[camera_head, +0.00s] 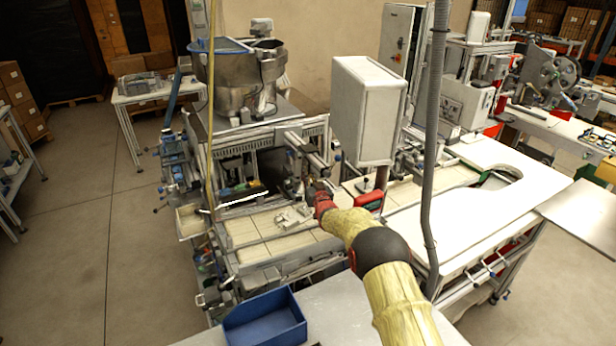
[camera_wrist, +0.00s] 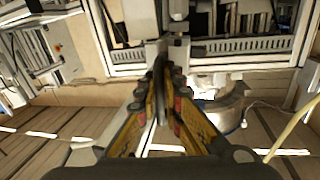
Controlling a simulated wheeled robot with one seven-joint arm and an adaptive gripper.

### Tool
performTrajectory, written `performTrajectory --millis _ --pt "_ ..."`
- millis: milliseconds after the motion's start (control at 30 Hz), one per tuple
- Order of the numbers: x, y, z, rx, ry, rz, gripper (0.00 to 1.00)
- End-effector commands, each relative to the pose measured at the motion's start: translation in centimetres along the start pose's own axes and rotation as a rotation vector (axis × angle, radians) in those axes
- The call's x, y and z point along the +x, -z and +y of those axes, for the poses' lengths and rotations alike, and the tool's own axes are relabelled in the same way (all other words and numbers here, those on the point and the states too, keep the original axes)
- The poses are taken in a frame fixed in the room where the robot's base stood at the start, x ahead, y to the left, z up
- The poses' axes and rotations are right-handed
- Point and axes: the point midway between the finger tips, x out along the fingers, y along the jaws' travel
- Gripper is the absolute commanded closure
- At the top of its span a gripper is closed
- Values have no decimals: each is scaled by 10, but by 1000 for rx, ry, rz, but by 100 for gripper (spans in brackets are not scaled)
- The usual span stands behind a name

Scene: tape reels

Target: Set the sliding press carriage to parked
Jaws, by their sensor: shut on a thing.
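The press carriage (camera_head: 311,160) appears to be the grey metal assembly at the middle of the machine in the head view, just beyond my gripper. My gripper (camera_head: 320,189) reaches it from the front right. In the wrist view, the yellow and black fingers of my gripper (camera_wrist: 161,85) close on a narrow dark handle (camera_wrist: 161,62) below a pale metal block. The handle seems to belong to the carriage. The fingertips and wrist hide much of the handle in the head view, so I cannot tell the carriage's exact position along its slide.
A white cabinet (camera_head: 367,110) stands close behind my arm. A grey hose (camera_head: 431,150) hangs to the right of my arm. A blue bin (camera_head: 264,319) sits at the front. The tiled bed (camera_head: 262,232) lies left of my gripper, with small metal parts (camera_head: 291,216) on it.

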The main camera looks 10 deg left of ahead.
Motion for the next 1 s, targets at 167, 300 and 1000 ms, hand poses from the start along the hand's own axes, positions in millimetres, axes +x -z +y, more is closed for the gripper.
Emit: performTrajectory --millis 167,300,1000 --pt "-1 -3 1 0 -2 -4 100" --pt "-1 -4 1 0 -2 -5 100" --pt "34 -13 -6 -1 -1 -5 100"
